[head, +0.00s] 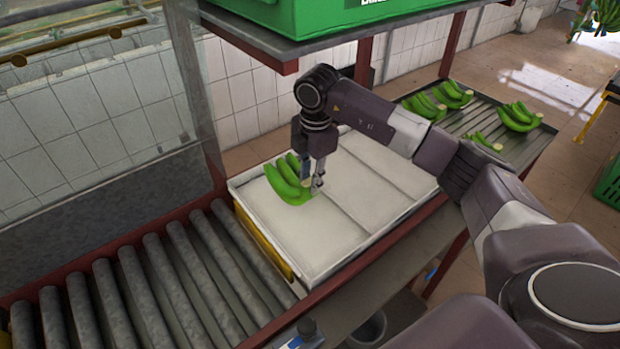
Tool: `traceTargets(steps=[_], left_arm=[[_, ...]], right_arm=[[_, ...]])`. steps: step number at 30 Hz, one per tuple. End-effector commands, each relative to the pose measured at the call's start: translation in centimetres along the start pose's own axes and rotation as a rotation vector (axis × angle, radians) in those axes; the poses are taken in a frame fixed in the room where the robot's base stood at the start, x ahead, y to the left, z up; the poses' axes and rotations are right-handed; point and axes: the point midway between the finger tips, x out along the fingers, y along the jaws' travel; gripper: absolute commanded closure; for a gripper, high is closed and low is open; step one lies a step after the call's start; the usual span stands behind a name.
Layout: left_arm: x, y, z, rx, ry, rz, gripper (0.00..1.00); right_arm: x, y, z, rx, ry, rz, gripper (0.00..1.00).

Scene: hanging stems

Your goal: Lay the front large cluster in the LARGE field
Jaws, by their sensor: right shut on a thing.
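A green banana cluster (287,185) is at the far-left part of a white tray (300,240) divided by low ridges. My right gripper (318,182) points down at the cluster's right end and is shut on it. I cannot tell whether the cluster rests on the tray floor or hangs just above it. No readable field names show on the tray. Several other green clusters (518,117) lie on a ribbed metal table (490,128) at the right. My left gripper is not in view.
A grey roller conveyor (150,280) runs along the tray's left side. A shelf with a green crate (300,15) hangs above the tray's far side, near my arm. The tray's near and right parts are bare.

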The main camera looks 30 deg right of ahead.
Motion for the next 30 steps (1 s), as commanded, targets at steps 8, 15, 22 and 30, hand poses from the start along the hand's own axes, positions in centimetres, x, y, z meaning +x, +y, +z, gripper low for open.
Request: traceTargets(steps=[8,15,22,30], left_arm=[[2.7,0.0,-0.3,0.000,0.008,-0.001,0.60],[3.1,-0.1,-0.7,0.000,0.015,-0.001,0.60],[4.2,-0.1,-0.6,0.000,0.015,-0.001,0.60],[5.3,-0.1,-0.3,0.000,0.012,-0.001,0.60]], right_arm=[[2.4,0.0,0.0,0.000,0.001,0.009,1.00],[3.0,-0.1,0.0,0.000,0.001,0.008,1.00],[4.5,-0.2,0.0,0.000,0.001,0.007,1.00],[6.3,-0.3,0.0,0.000,0.001,0.008,1.00]])
